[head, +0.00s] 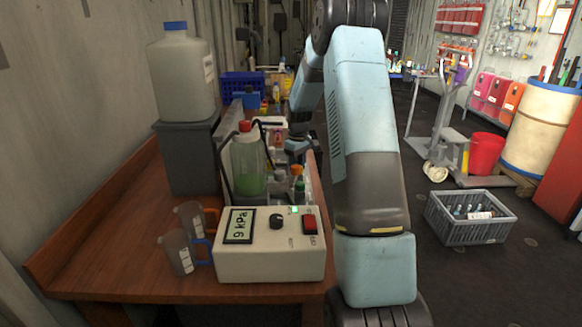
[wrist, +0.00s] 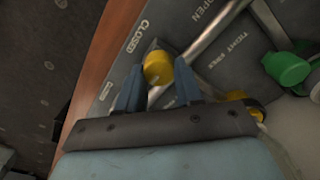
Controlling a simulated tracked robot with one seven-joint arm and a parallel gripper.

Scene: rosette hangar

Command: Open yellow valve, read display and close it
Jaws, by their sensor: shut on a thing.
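The yellow valve knob (wrist: 158,66) shows in the wrist view, beside the word CLOSED on a dark panel (wrist: 110,88). My gripper (wrist: 160,74) is shut on this knob, one blue finger on each side. The word OPEN is farther up and right on the panel. In the head view, my gripper is near the back of the bench; its fingers and the knob are not clear there. The display (head: 239,226) on the white box (head: 270,262) reads 9 kPa.
A green knob (wrist: 287,68) and another yellow part (wrist: 247,102) are right of my gripper. On the bench (head: 110,255) stand a bottle of green liquid (head: 249,165), a large canister (head: 181,78) and two measuring cups (head: 176,253). A grey crate (head: 467,222) is on the floor.

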